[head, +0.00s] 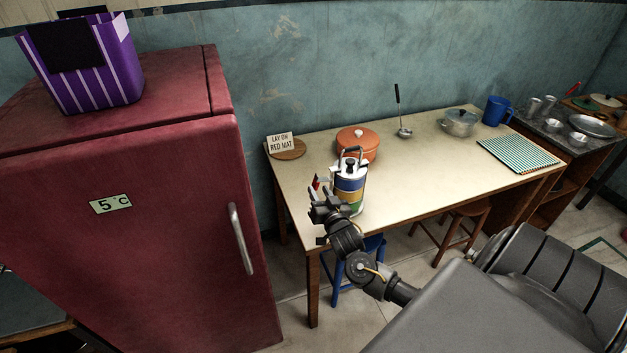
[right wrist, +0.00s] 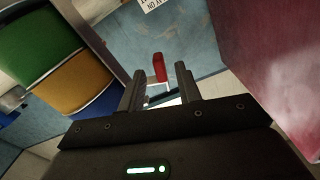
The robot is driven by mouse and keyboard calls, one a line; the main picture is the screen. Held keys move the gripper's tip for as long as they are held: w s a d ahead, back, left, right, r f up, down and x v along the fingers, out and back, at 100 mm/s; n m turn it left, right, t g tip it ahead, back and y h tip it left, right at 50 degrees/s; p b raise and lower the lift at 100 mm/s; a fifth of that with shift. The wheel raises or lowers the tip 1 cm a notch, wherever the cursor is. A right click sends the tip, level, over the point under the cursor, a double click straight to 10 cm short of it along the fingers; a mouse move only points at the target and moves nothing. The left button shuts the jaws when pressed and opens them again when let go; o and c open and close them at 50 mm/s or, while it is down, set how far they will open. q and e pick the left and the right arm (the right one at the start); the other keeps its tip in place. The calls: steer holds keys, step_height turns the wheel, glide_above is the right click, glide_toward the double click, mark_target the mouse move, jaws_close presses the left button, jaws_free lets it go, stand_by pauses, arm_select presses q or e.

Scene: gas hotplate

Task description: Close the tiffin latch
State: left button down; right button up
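The tiffin (head: 350,188) stands upright near the front left of the table, with white, blue, yellow and green bands, a dark-knobbed lid and a handle on top. In the right wrist view its coloured tiers (right wrist: 70,80) fill the left side. A red-tipped piece (head: 317,183), apparently the latch, sticks out at the tiffin's left. It shows in the right wrist view (right wrist: 160,68) beyond and between my fingertips. My right gripper (head: 322,203) is open in front and left of the tiffin; contact with the red piece cannot be told. My left gripper is not in view.
An orange pot (head: 358,141) stands behind the tiffin. A sign (head: 280,143) on a round board is at the back left. A red fridge (head: 130,200) stands left of the table (head: 420,170). The table's middle is mostly clear; a ladle (head: 404,132) stands at the back.

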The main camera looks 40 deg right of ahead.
mark_target(314, 181)
steer(key=x, duration=0.6)
jaws_close()
